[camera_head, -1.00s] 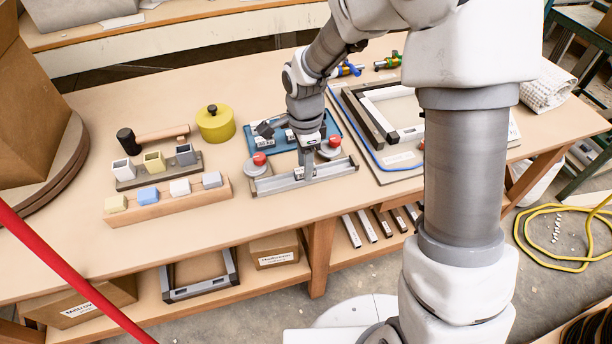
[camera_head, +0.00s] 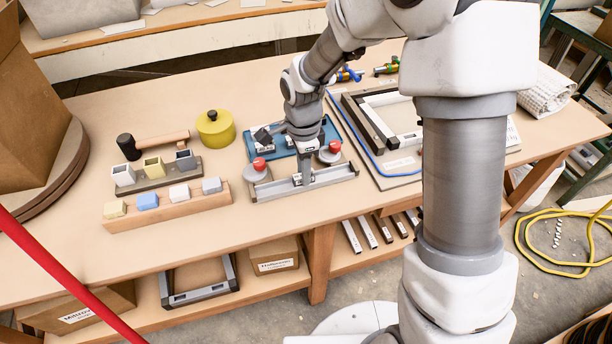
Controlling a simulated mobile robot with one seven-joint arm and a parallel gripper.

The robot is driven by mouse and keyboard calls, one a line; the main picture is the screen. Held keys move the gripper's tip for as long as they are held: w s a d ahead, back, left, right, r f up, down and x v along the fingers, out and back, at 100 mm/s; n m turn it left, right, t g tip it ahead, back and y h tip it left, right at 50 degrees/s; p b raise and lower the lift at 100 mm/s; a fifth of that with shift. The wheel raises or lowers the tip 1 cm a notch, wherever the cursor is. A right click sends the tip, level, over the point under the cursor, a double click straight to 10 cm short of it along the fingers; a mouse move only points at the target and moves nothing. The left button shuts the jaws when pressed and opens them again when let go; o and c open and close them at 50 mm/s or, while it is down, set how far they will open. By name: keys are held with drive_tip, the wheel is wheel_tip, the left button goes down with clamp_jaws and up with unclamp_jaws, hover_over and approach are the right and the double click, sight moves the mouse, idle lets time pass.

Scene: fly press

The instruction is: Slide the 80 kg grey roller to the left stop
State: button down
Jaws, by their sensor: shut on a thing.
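A light metal rail (camera_head: 328,179) lies along the front of the bench, with a raised end at its left and right. My gripper (camera_head: 304,180) points down at the middle of this rail. It is shut on a small grey piece there, likely the grey roller, mostly hidden by the fingers. Behind the rail stand two grey round bodies with red knobs, one to the left (camera_head: 258,174) of my gripper and one to the right (camera_head: 331,157). Both are apart from the fingers.
A blue tray (camera_head: 254,152) lies behind the rail. A wooden block rack (camera_head: 170,207) and a yellow pot (camera_head: 216,130) stand to the left. A board with dark and white frames (camera_head: 397,172) lies to the right. The bench front edge is close below the rail.

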sight(267, 193)
drive_tip(key=shift+s+a, duration=0.2)
drive_tip(key=shift+a, duration=0.3)
drive_tip(key=shift+s+a, duration=0.15)
drive_tip(key=shift+a, duration=0.3)
drive_tip(key=shift+a, duration=0.1)
drive_tip(key=shift+s+a+b, duration=0.15)
drive_tip(key=shift+a+b, duration=0.05)
drive_tip(key=shift+a, duration=0.35)
drive_tip(key=shift+s+a+b, duration=0.15)
drive_tip(key=shift+a+b, duration=0.05)
drive_tip(key=shift+a, duration=0.3)
drive_tip(key=shift+a, duration=0.1)
drive_tip(key=shift+s+a, duration=0.2)
drive_tip(key=shift+a, duration=0.35)
drive_tip(key=shift+s+a, duration=0.2)
drive_tip(key=shift+a, duration=0.3)
drive_tip(key=shift+a, duration=0.1)
drive_tip(key=shift+s+a+b, duration=0.25)
drive_tip(key=shift+a+b, duration=0.15)
drive_tip(key=shift+a, duration=0.55)
drive_tip(key=c, duration=0.6)
unclamp_jaws()
drive_tip(key=shift+d, duration=0.1)
drive_tip(key=shift+c, duration=0.2)
